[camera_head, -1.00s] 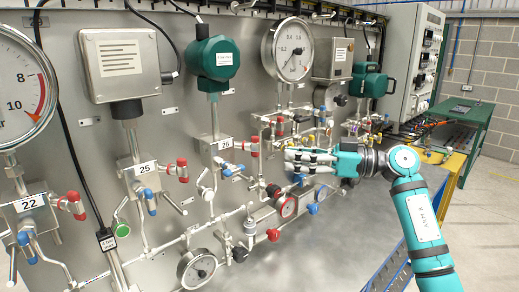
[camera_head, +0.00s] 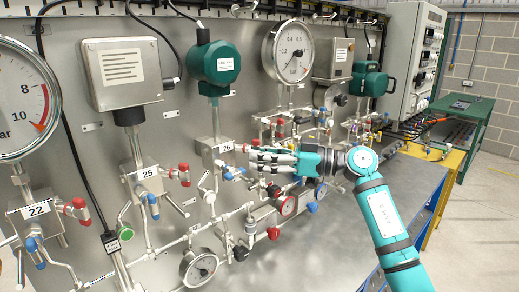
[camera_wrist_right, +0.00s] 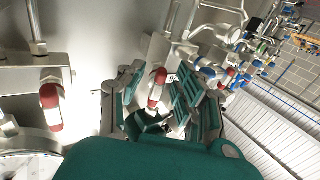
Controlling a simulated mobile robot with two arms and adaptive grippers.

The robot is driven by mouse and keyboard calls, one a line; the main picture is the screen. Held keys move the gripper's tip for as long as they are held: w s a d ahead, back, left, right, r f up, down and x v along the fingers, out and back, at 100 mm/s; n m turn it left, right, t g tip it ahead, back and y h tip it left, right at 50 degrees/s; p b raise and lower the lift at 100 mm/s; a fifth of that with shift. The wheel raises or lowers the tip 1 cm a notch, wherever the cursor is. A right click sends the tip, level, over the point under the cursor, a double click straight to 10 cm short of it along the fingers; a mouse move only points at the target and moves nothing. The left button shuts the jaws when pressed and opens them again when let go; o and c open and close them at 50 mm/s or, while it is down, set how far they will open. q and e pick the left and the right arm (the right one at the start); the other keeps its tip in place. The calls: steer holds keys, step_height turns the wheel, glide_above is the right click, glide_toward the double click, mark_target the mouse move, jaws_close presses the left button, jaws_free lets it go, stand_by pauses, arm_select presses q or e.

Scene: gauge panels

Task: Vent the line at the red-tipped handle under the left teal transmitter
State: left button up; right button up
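The left teal transmitter (camera_head: 222,62) is mounted on the panel above the valve block labelled 26 (camera_head: 225,147). A red-tipped handle (camera_head: 242,148) sticks out at the block's right side, partly hidden by my right gripper (camera_head: 252,162). A blue-tipped handle (camera_head: 229,174) sits lower on the block. In the right wrist view the red-tipped handle (camera_wrist_right: 157,88) appears between the spread teal fingers of my right gripper (camera_wrist_right: 165,105), beside the partly hidden label. The right gripper is open; whether it touches the handle I cannot tell. My left gripper is not in view.
Block 25 (camera_head: 148,174) with red and blue handles stands left of block 26. Pipes, a lower gauge (camera_head: 198,267) and red and blue valve knobs crowd the area below. A second teal transmitter (camera_head: 370,83) is farther right. The grey tabletop (camera_head: 335,235) is clear.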

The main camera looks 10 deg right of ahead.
jaws_close()
steer(key=shift+w+d+r+n+b, duration=0.1)
steer(key=shift+n+b, duration=0.2)
steer(key=shift+n, duration=0.55)
steer(key=shift+w+n+b, duration=0.1)
steer(key=shift+n+b, duration=0.15)
steer(key=shift+n, duration=0.6)
